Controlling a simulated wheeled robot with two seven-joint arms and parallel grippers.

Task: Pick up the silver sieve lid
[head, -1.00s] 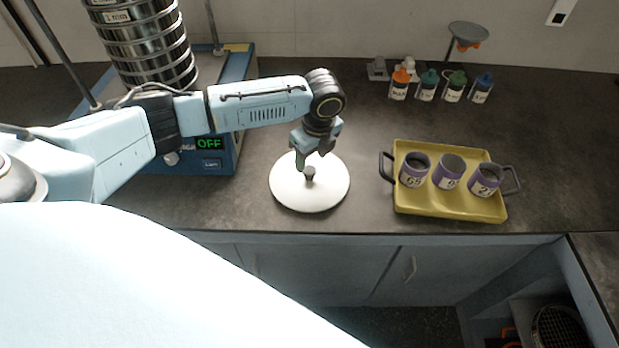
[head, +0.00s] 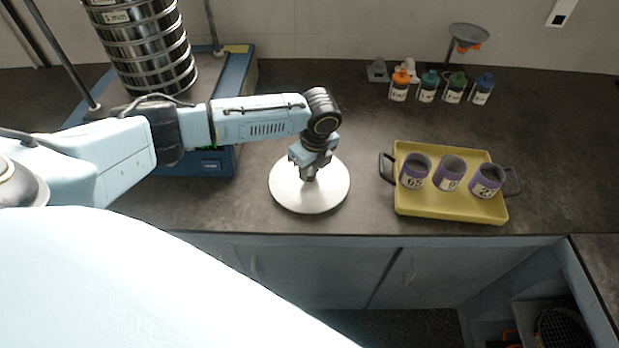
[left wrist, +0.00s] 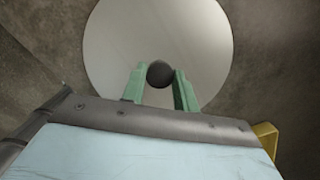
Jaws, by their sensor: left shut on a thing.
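The silver sieve lid (head: 290,193) is a pale round disc lying flat on the dark counter, between the shaker and the yellow tray. It also fills the upper middle of the left wrist view (left wrist: 115,40). Its dark round knob (left wrist: 160,73) sits at its centre, between the green fingertips. My left gripper (head: 310,176) points down over the lid and is shut on the knob; in the left wrist view the fingers (left wrist: 160,80) flank it on both sides. In the head view the gripper mostly hides the knob. My right gripper is not in view.
The blue sieve shaker (head: 228,160) with its stack of metal sieves (head: 155,50) stands at left. A yellow tray (head: 440,207) with three purple-labelled cups is right of the lid. Several small bottles (head: 427,88) stand behind. The counter's front edge lies just before the lid.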

